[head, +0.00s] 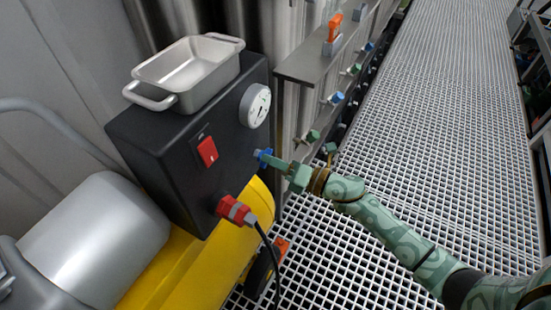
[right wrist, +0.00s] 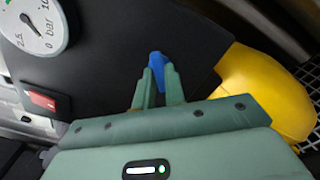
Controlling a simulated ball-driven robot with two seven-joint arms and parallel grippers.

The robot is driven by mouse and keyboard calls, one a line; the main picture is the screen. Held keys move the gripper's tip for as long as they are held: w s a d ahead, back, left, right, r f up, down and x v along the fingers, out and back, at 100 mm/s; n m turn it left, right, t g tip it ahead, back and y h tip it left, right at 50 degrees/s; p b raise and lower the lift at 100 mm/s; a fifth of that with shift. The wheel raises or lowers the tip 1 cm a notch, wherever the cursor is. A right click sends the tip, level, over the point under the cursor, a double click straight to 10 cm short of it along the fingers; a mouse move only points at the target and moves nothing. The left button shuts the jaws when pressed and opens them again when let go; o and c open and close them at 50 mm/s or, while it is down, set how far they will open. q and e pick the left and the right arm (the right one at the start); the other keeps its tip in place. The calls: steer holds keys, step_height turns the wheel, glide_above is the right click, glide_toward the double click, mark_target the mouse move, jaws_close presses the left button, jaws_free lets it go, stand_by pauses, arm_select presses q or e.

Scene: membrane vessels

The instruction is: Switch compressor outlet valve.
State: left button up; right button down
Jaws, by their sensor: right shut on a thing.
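The compressor has a black control box (head: 180,140) above a yellow tank (head: 205,262). The outlet valve has a small blue handle (head: 262,155) on the right side of the box, below the pressure gauge (head: 255,105). My right gripper (head: 273,160) reaches it from the right. In the right wrist view the blue handle (right wrist: 157,60) sits between the tips of my right gripper (right wrist: 158,78), which is shut on it. The fingers cover the handle's lower part. My left gripper is not in view.
A red switch (head: 207,151) and a red plug (head: 236,210) with a black cable are on the box. A metal tray (head: 190,70) stands on top. A rail with several small valves runs behind on the right. The grated floor (head: 430,120) is clear.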

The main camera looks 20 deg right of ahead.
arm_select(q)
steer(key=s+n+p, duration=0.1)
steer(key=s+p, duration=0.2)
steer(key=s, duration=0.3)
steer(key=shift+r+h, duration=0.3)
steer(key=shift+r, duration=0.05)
arm_select(e)
steer(key=shift+m, duration=3.7)
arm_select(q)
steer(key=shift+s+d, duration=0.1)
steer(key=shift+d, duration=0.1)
arm_select(e)
steer(key=shift+d, duration=0.1)
steer(key=c, duration=1.5)
jaws_free()
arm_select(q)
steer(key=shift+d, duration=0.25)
arm_select(e)
steer(key=shift+o, duration=0.2)
